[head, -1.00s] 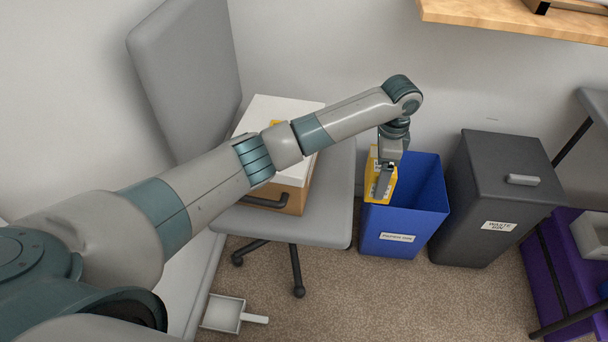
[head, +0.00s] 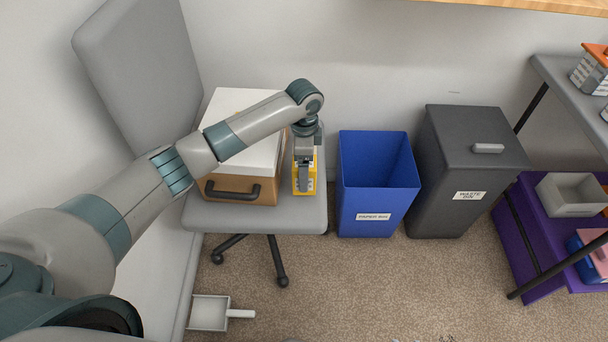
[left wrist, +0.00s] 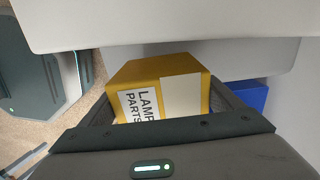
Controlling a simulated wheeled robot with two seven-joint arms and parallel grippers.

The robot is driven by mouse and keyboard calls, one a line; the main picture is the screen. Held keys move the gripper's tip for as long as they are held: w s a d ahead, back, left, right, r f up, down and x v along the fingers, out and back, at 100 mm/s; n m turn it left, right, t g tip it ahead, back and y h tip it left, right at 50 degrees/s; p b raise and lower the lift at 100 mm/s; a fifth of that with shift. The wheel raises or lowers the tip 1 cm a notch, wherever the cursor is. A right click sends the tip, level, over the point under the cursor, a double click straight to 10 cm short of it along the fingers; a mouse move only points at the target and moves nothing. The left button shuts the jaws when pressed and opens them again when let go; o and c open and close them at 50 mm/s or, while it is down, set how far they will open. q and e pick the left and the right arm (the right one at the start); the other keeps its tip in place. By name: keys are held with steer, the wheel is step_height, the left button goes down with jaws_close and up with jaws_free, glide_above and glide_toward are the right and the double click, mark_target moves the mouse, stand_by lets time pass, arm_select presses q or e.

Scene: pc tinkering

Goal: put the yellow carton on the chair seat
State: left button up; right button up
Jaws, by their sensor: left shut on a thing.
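The yellow carton (head: 315,178) is in my left gripper (head: 304,174), at the right part of the grey chair seat (head: 290,216) in the head view. It is just right of the brown case. I cannot tell whether its underside touches the seat or is slightly above it. In the left wrist view the carton (left wrist: 155,72) bears a white label reading LAMP PARTS and sits between the fingers of my left gripper (left wrist: 165,95), which is shut on it. The gripper and wrist hide part of the carton in the head view. My right gripper is not in view.
A brown case (head: 225,192) with a white top fills much of the seat, partly behind my left arm. A blue paper bin (head: 375,190) and a dark waste bin (head: 470,160) stand to the right. A dustpan (head: 209,312) lies on the carpet. The seat's front strip is bare.

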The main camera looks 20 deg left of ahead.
arm_select(q)
steer(key=shift+f, duration=0.25)
step_height(320, 180, down, 3)
steer(key=shift+r+b, duration=0.1)
steer(key=shift+b, duration=0.2)
steer(key=shift+f, duration=0.35)
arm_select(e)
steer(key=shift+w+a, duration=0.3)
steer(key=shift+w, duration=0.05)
arm_select(q)
steer(key=shift+f, duration=0.1)
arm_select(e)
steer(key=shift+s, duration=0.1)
arm_select(q)
steer(key=o, duration=1.1)
